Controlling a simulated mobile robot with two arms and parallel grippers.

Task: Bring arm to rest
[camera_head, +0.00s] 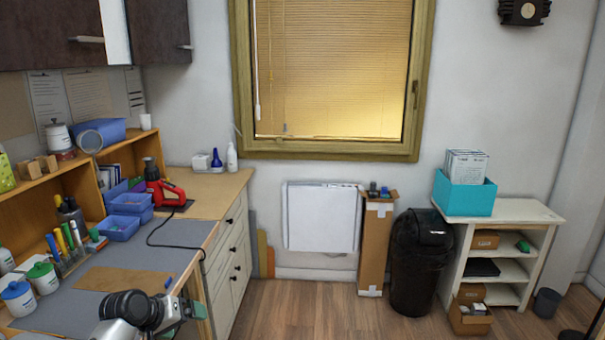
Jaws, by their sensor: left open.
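My left gripper (188,309) is low in the head view at the left, with its arm coming up from the bottom edge. It is open, and no object shows between its fingers. It is in front of the right edge of the workbench (180,235), near a brown mat (118,280) on the grey top. My right gripper is out of view.
Blue bins (119,228), bottles and a red tool (168,192) stand on the bench. A black bin (420,262), a tall cardboard box (375,245) and a white shelf (500,212) stand along the back wall. The wooden floor (320,315) is clear in the middle.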

